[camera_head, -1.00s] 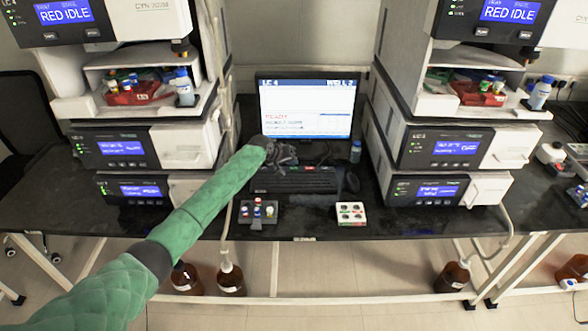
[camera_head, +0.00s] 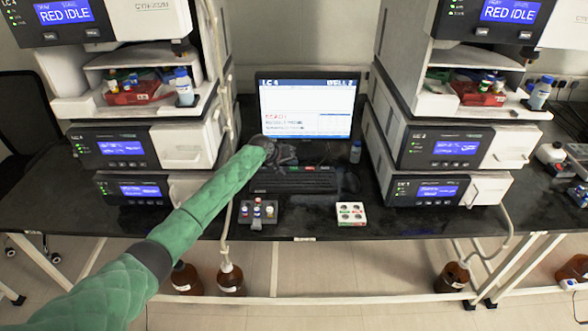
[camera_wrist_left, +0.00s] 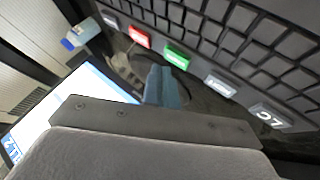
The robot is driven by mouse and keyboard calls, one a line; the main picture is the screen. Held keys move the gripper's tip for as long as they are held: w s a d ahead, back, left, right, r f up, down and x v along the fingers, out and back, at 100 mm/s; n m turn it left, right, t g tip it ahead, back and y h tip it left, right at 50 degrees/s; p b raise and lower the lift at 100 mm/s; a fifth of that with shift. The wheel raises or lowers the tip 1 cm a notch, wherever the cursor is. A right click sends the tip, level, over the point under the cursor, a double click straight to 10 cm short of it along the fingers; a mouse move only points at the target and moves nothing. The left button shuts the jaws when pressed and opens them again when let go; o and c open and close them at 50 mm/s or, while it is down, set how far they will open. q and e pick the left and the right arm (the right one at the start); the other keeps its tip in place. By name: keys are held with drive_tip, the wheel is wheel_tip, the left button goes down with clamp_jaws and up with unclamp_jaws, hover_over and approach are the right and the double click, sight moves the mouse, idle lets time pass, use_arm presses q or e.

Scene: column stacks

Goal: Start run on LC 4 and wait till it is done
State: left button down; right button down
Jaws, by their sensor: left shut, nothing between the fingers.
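The monitor (camera_head: 306,100) is lit behind the keyboard, with LC 4 in its header and small red text, too blurred to read surely. The keyboard (camera_head: 290,181) lies in front of it. In the left wrist view a row of keys shows: a red key (camera_wrist_left: 139,37), a green key (camera_wrist_left: 176,54), pale keys and one marked LC. My left gripper (camera_head: 285,154) is shut and empty over the back edge of the keyboard. In the left wrist view its tips (camera_wrist_left: 166,88) point near the green key; I cannot tell whether they touch anything. My right gripper is out of view.
Instrument stacks stand left (camera_head: 124,148) and right (camera_head: 447,147), both with RED IDLE on their top displays. A dark vial rack (camera_head: 258,212) and a white vial holder (camera_head: 351,213) lie at the table's front.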

use_arm(q)
drive_tip(key=shift+f, duration=0.1)
drive_tip(key=shift+f, duration=0.2)
drive_tip(key=shift+f, duration=0.1)
idle(0.4)
drive_tip(key=shift+f+b, duration=0.35)
drive_tip(key=shift+f, duration=0.05)
idle(0.5)
drive_tip(key=shift+r, duration=0.15)
drive_tip(key=shift+r+p, duration=0.65)
drive_tip(key=shift+r, duration=0.05)
